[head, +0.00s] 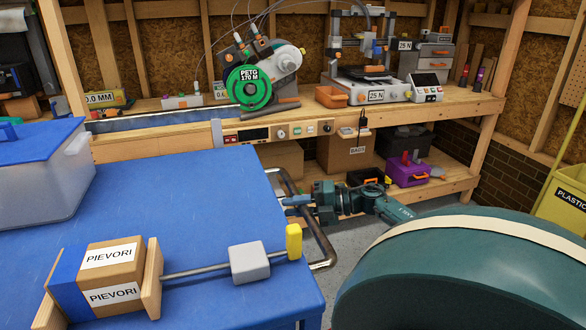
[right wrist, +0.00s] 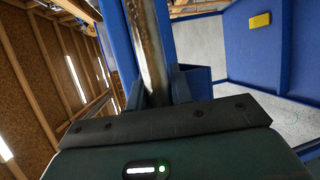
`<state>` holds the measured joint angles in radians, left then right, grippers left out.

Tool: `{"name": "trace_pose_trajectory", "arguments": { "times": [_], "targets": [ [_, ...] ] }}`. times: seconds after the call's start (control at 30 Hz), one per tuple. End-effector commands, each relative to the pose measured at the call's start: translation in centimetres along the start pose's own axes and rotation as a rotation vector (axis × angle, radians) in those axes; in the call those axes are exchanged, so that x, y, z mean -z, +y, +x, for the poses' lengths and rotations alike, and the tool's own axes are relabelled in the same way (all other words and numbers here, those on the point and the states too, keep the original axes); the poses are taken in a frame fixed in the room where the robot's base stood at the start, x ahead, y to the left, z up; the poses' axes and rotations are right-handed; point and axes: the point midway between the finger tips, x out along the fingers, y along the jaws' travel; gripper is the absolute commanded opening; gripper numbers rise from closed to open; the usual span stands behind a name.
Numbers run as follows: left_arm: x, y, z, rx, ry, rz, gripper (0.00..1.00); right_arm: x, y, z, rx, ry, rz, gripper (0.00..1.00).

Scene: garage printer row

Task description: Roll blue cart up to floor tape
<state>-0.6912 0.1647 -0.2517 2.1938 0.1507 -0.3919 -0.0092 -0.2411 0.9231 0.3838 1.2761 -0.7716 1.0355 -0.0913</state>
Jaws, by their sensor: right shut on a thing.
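The blue cart (head: 190,190) fills the left of the head view. Its bent metal handle (head: 322,247) runs along the cart's right edge. My right gripper (head: 290,201) is shut around the handle near its far part. In the right wrist view the handle bar (right wrist: 151,60) passes between the fingers of my right gripper (right wrist: 160,92). My left gripper is in neither view. No floor tape shows in either view.
On the cart are a lidded bin (head: 45,180), a labelled box (head: 110,272) and a clamp's yellow handle (head: 294,242). A wooden workbench (head: 470,106) with printers stands beyond the cart. Grey floor (head: 348,240) shows right of the handle. A yellow bin (head: 563,205) stands far right.

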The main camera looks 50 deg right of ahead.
Motion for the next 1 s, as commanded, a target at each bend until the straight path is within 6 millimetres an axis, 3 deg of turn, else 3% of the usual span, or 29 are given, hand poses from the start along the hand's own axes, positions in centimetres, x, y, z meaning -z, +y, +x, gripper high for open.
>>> {"name": "trace_pose_trajectory", "arguments": {
  "times": [0.07,0.1,0.33,0.67,0.77,1.0],
  "targets": [
    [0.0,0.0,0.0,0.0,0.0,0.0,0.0,-0.1,0.1,0.0,-0.001,-0.002,0.0,0.0],
    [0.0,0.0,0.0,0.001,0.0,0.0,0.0,-0.1,0.1,0.0,-0.001,-0.002,0.0,0.24],
    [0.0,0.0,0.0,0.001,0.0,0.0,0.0,-0.1,0.0,0.0,0.0,-0.001,0.0,0.43],
    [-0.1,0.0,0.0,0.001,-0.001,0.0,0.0,0.0,0.0,-0.5,0.002,-0.001,0.001,0.43],
    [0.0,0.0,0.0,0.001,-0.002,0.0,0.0,0.0,-0.1,-1.8,0.004,-0.002,0.001,0.43],
    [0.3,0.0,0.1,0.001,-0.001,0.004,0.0,0.0,-0.1,-7.1,0.005,-0.003,0.003,0.43]
  ]
}}
